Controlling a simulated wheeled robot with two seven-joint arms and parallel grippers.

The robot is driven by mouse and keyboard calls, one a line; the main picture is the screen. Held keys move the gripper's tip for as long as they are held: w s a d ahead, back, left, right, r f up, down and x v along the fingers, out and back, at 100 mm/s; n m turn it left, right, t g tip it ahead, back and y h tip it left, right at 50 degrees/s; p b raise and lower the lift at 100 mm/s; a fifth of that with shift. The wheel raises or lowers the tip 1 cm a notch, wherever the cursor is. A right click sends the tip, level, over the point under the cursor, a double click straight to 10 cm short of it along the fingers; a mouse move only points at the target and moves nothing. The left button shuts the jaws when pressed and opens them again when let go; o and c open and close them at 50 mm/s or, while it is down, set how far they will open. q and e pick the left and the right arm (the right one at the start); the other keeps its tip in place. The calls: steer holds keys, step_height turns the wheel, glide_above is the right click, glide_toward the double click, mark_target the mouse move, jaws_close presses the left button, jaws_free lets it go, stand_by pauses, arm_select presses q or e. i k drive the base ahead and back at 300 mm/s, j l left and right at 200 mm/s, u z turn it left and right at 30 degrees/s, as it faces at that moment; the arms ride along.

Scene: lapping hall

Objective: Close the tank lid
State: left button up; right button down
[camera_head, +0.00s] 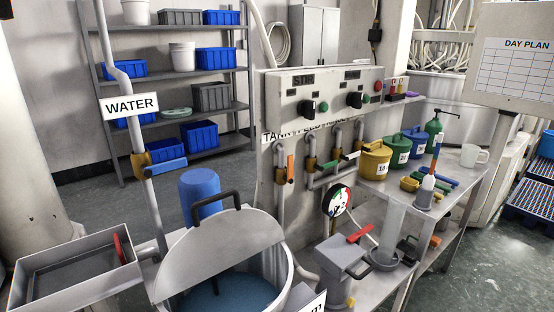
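The tank (283,283) is a round pale-grey vessel at the bottom middle of the head view, with blue liquid (228,297) visible inside. Its grey lid plate (222,255) is tilted up at the tank's rear left, leaving the front of the opening uncovered. A black bar handle (231,194) stands at the lid's upper edge. A blue cylinder (199,184) rises behind the lid. The tank's lower part is cut off by the frame. Neither of my grippers is in view.
A grey tray (75,272) with a red piece stands left of the tank, and the WATER pipe (128,165) rises beside it. A control panel (325,95) stands behind. A grey box with a red handle (342,256) is on the right, near a bench with coloured cans (375,160).

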mark_target(221, 234)
steer(key=i+l+u, duration=0.2)
steer(key=l, duration=0.15)
steer(key=i+l+u, duration=0.45)
steer(key=l, duration=0.3)
steer(key=l+u, duration=0.2)
steer(key=l, duration=0.2)
steer(key=i, duration=0.05)
